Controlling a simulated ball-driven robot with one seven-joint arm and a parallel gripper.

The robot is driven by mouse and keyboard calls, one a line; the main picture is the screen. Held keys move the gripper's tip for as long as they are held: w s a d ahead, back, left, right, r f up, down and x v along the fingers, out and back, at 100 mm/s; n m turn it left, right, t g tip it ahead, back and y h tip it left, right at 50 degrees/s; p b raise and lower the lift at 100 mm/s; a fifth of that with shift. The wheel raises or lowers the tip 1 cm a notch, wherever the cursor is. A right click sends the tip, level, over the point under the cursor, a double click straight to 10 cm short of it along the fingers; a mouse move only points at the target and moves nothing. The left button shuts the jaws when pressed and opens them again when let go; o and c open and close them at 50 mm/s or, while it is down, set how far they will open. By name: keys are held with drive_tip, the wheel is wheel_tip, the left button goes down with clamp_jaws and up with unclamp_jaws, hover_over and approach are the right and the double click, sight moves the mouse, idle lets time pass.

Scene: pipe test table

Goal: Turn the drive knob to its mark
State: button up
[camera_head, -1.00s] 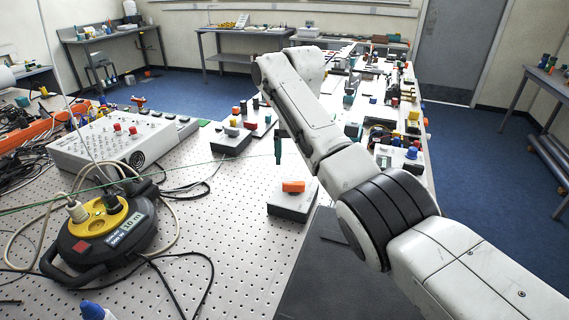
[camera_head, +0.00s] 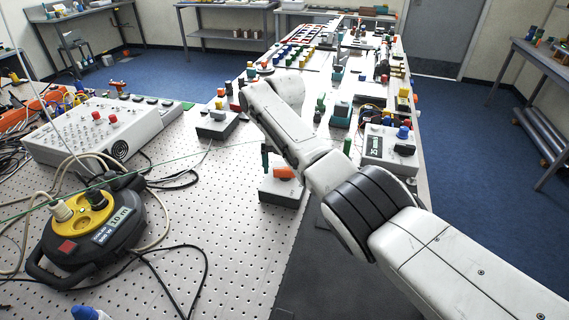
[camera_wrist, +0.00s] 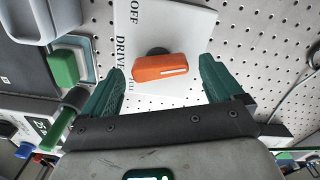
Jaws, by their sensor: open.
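The drive knob (camera_wrist: 160,67) is an orange bar with a white line near its right end. It sits on a dark hub on a pale plate (camera_wrist: 190,25) lettered OFF and DRIVE. In the wrist view the knob lies nearly crosswise. My gripper (camera_wrist: 162,64) is open, with one green finger to each side of the knob and visible gaps; I cannot tell if the fingertips are level with it. In the head view the orange knob (camera_head: 284,172) is on top of a small box (camera_head: 280,193), with a green finger just left of it. The target mark is not clearly visible.
A perforated table (camera_head: 225,215) surrounds the box, with bare room to its left. A yellow-black cable reel (camera_head: 85,230) and a grey console (camera_head: 95,128) stand left. A display unit (camera_head: 388,150) stands right. In the wrist view a green block (camera_wrist: 62,66) and green cylinder (camera_wrist: 66,118) lie left.

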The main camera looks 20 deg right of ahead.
drive_tip(key=shift+f, duration=0.25)
drive_tip(key=shift+c, duration=0.4)
drive_tip(key=c, duration=1)
drive_tip(key=shift+o, duration=0.2)
